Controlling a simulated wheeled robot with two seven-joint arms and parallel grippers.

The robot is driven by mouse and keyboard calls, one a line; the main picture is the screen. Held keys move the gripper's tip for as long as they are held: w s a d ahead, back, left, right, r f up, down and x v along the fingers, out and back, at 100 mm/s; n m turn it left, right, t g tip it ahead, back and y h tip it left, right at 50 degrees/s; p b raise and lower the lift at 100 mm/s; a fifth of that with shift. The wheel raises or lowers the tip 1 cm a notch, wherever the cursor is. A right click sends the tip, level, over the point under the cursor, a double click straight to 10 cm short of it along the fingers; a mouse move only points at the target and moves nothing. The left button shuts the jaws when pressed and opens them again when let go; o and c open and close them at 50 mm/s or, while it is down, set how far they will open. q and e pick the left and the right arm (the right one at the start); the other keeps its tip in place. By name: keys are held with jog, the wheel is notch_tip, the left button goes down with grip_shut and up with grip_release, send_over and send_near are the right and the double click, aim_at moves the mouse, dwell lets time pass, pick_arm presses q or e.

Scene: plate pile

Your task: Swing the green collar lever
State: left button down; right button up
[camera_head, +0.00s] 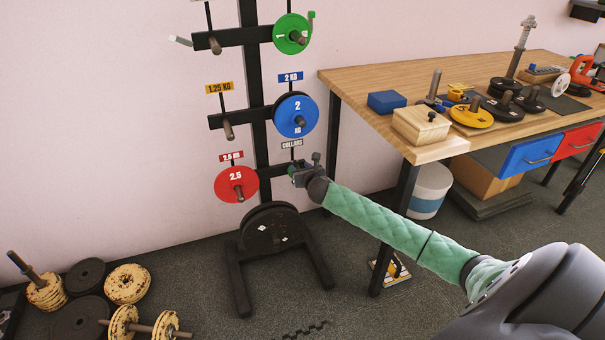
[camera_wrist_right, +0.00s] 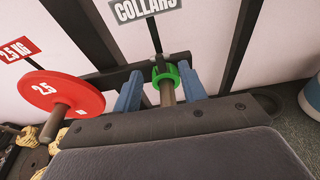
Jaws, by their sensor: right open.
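A green collar (camera_wrist_right: 165,76) sits around a grey peg under the COLLARS label (camera_wrist_right: 147,8). In the head view it is a small patch of green (camera_head: 291,171), mostly covered by my gripper. I cannot make out its lever clearly. My right gripper (camera_head: 299,172) is at this peg. In the right wrist view its two blue fingers (camera_wrist_right: 162,90) are apart, one on each side of the collar and peg; I cannot tell whether either touches. My left gripper is not in view.
A red 2.5 plate (camera_head: 233,184) hangs just left of the collar peg, and a blue plate (camera_head: 295,116) hangs above it. A green plate (camera_head: 291,34) hangs higher, with a small green piece (camera_head: 311,16) beside it. A wooden bench (camera_head: 360,82) stands right of the rack.

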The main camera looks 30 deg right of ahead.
aim_at(295, 162)
jog(key=shift+w+d, duration=0.1)
jog(key=shift+w, duration=0.25)
jog(key=shift+x, duration=1.8)
jog(key=shift+f, duration=0.1)
jog(key=shift+c, duration=0.4)
jog(key=c, duration=0.4)
